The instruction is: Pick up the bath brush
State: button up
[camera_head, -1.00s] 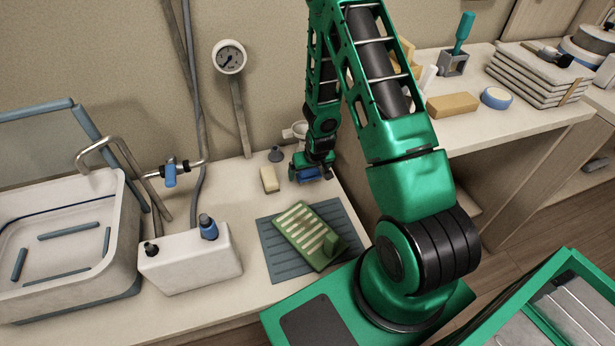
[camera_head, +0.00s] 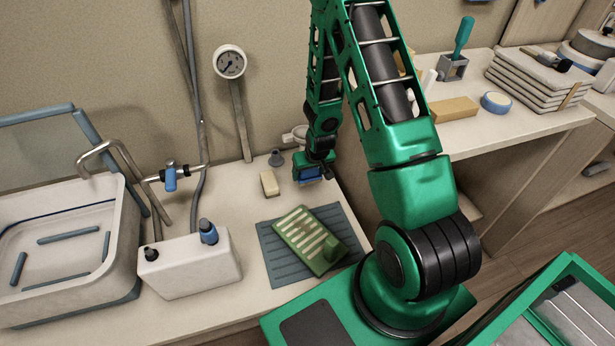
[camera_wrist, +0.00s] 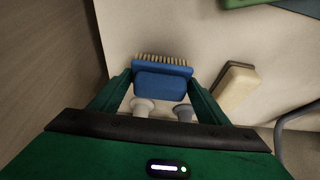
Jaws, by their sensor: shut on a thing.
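The bath brush (camera_wrist: 162,84) is a blue block with pale bristles along one edge. In the wrist view it sits between the two green fingers of my gripper (camera_wrist: 160,77), which is shut on it. In the head view the blue brush (camera_head: 310,174) shows below my gripper (camera_head: 313,167), near the back right of the counter. I cannot tell whether the brush still touches the counter.
A small grey cone (camera_head: 276,158) and a pale cup (camera_head: 297,134) stand behind. A green slatted rack (camera_head: 305,240) lies on a blue-grey mat (camera_head: 275,258) in front. A white tank (camera_head: 190,266) stands at left.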

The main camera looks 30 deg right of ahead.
jog(key=r, duration=0.1)
jog(key=a+r, duration=0.1)
jog(key=r, duration=0.1)
jog(key=shift+w+a, duration=0.15)
jog(key=shift+w, duration=0.05)
jog(key=w+a+r, duration=0.2)
jog(key=a+r, duration=0.4)
jog(key=a, duration=0.4)
